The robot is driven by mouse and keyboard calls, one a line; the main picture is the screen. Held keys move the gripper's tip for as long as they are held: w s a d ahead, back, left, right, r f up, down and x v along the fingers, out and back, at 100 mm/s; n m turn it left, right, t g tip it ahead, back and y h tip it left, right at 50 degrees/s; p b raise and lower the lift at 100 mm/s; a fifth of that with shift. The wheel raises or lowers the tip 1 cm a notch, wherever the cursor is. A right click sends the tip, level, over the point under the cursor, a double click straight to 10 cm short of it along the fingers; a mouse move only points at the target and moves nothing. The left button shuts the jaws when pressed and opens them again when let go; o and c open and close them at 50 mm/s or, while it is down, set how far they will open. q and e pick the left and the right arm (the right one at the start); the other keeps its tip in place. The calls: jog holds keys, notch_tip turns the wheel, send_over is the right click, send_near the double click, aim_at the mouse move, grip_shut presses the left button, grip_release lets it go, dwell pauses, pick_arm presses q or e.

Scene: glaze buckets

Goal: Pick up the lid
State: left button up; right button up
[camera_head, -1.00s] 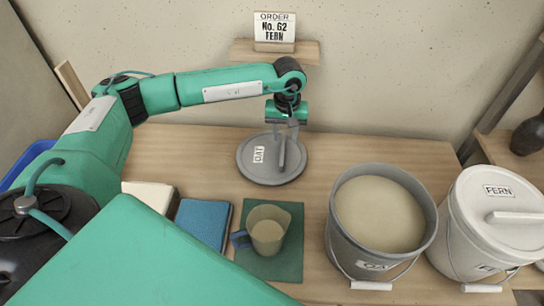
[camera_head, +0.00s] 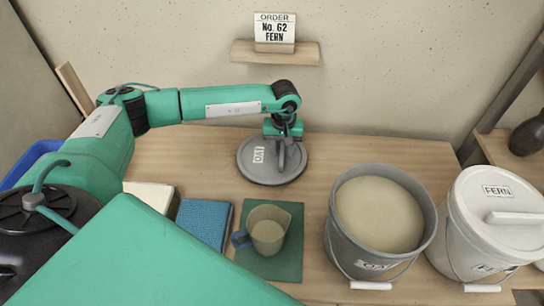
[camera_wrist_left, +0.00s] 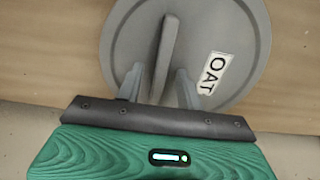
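The grey lid (camera_head: 250,173) labelled OAT lies flat on the table toward the back, with a raised bar handle across it. It also shows in the left wrist view (camera_wrist_left: 235,35), where the handle (camera_wrist_left: 164,50) runs between the fingers. My left gripper (camera_head: 281,157) is lowered over the lid from above. In the left wrist view the left gripper (camera_wrist_left: 160,85) is open, with one finger on each side of the handle and a visible gap beside it. My right gripper is not in view.
An open grey OAT bucket (camera_head: 337,228) filled with pale glaze stands right of centre. A white FERN bucket (camera_head: 462,235) with its lid on is beside it. A jug (camera_head: 268,232) stands on a green mat (camera_head: 270,268). An order card (camera_head: 275,30) sits on the shelf.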

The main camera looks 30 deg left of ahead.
pick_arm(q)
jog(key=shift+f+b, duration=0.25)
jog(key=shift+b, duration=0.05)
grip_shut()
jog(key=shift+r, duration=0.15)
